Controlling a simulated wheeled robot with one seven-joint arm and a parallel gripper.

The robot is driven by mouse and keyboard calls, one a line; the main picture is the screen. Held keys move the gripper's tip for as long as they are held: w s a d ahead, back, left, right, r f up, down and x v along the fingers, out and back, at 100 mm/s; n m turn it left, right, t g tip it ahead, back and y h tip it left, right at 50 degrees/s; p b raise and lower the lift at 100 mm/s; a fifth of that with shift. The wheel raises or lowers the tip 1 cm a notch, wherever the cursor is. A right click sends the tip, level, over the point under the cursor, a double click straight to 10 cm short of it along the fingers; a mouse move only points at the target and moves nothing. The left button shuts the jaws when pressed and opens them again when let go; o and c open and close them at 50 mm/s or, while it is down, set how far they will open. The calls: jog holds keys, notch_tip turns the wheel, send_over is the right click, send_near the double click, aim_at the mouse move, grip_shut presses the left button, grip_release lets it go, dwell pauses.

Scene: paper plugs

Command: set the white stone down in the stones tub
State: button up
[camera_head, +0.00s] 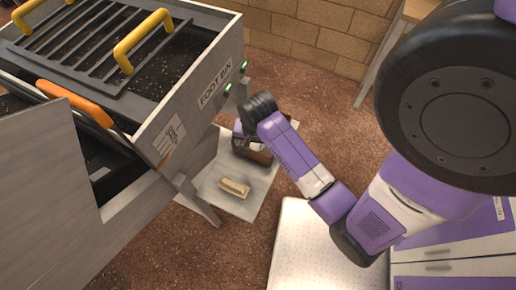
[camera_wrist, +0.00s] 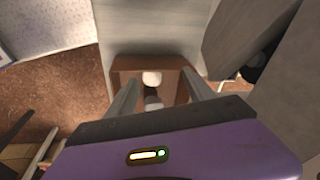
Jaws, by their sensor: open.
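The brown stones tub (camera_head: 262,156) stands on a grey mat on the floor, partly hidden by my gripper (camera_head: 242,143) in the head view. In the wrist view, the tub (camera_wrist: 122,64) lies just beyond and between the fingers. The white stone (camera_wrist: 152,78) shows inside the tub outline, near its far wall. Darker rounded shapes show just nearer than it, perhaps other stones. My gripper (camera_wrist: 161,78) is open, its fingers on either side of the white stone with visible gaps. Whether the stone rests on the tub floor, I cannot tell.
A cream block (camera_head: 234,187) lies on the mat in front of the tub. A white dotted panel (camera_head: 305,245) lies to the right.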

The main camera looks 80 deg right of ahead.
jog(key=a+n+t+h, duration=0.1)
jog(key=a+n+t, duration=0.2)
jog(key=a+n, duration=0.3)
jog(key=s+a+r+n+t+y, duration=0.1)
jog(key=s+a+r+n+t, duration=0.1)
jog(key=a+r, duration=0.3)
jog(key=s+a+r+n+t+y, duration=0.1)
jog(key=s+a+r+n+t, duration=0.2)
jog(key=r, duration=0.8)
jog(key=s+a+r+n+t, duration=0.2)
jog(key=a+r+n+t, duration=0.3)
jog(key=a+r, duration=0.3)
jog(key=shift+s+n+y, duration=0.25)
jog(key=shift+n+y, duration=0.15)
jog(key=shift+n, duration=0.2)
jog(key=shift+f, duration=0.1)
jog(key=shift+f+b, duration=0.65)
